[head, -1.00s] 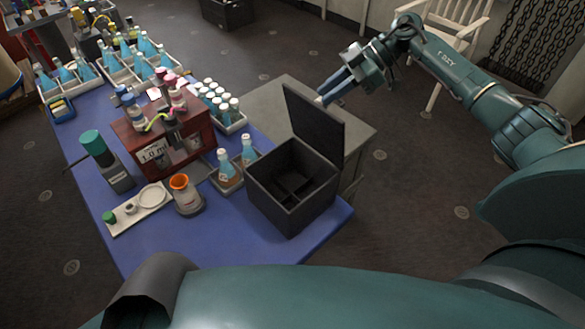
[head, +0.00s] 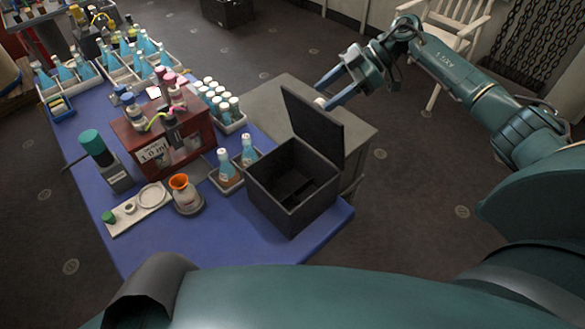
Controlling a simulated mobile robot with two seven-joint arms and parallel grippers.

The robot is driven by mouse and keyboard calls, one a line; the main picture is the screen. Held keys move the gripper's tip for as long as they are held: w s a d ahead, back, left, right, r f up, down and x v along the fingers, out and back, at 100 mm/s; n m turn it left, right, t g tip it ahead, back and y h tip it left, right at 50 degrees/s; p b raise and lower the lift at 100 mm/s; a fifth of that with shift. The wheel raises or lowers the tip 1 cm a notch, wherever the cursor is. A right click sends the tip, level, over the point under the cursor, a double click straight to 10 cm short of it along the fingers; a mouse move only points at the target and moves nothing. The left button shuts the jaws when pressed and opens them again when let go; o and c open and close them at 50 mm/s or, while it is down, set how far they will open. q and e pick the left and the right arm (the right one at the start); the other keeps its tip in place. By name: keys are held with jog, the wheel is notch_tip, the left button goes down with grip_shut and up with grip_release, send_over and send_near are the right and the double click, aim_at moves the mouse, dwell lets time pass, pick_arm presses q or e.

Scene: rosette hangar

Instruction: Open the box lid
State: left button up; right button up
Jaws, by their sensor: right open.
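The black box (head: 292,208) stands near the right end of the blue table. Its lid (head: 313,125) is raised, standing roughly upright and leaning back on the far right side. The box's inside shows and looks dark, with a divider or ledge in it. My right gripper (head: 325,94) is open, just beyond the lid's upper edge, with its fingers pointing down and left. A small white thing shows by the fingertips. I cannot tell whether the fingers touch the lid. My left gripper does not show.
A grey side table (head: 355,130) stands behind the box. A white chair (head: 452,42) is at the back right.

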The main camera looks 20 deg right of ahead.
notch_tip(320, 180, up, 8)
dwell(1.0)
dwell(0.5)
